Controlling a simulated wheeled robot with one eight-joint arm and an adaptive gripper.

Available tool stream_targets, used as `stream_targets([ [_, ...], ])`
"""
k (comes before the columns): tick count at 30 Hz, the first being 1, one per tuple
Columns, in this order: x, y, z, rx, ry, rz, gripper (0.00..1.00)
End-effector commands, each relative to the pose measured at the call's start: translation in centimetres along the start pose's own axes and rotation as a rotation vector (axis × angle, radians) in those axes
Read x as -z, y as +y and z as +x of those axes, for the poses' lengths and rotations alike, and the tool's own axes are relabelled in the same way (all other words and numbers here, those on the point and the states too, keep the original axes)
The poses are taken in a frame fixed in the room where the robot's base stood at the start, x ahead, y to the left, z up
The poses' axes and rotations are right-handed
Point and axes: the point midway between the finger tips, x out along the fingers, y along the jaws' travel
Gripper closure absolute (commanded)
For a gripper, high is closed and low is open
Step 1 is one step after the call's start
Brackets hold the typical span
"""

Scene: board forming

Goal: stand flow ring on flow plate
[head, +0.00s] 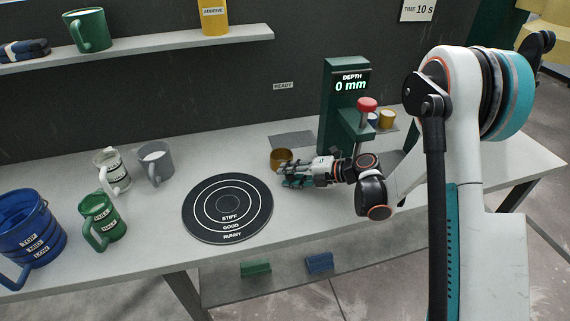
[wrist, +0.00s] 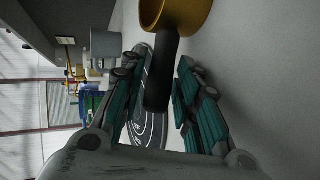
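The flow ring (head: 280,157) is a brass ring on the grey bench, right of the flow plate. In the wrist view the ring (wrist: 182,14) is at the top, cut off by the edge, with its dark handle (wrist: 159,85) pointing down between my fingers. The flow plate (head: 203,222) is a black disc marked STIFF, GOOD and RUNNY, with nothing on it. It partly shows in the wrist view (wrist: 151,128). My gripper (head: 288,176) is low beside the ring. In the wrist view my gripper (wrist: 160,68) is open, its fingers apart on either side of the handle.
A green press (head: 333,100) with a red knob and a display reading 0 mm stands behind my gripper. A grey mug (head: 155,165), a white mug (head: 110,172), a green mug (head: 102,218) and a blue bucket (head: 30,232) stand to the left. The bench front is clear.

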Motion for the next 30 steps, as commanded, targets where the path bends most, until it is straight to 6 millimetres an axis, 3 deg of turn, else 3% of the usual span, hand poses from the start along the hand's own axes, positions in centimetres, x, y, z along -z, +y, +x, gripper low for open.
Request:
stream_targets([
  [6,0.0,0.0,0.0,0.0,0.0,0.0,0.7],
  [10,0.0,0.0,0.0,0.0,-0.001,0.0,1.0],
  [19,0.0,0.4,-0.2,-0.001,-0.001,0.0,1.0],
  [30,0.0,2.7,-1.1,-0.001,-0.001,0.0,1.0],
])
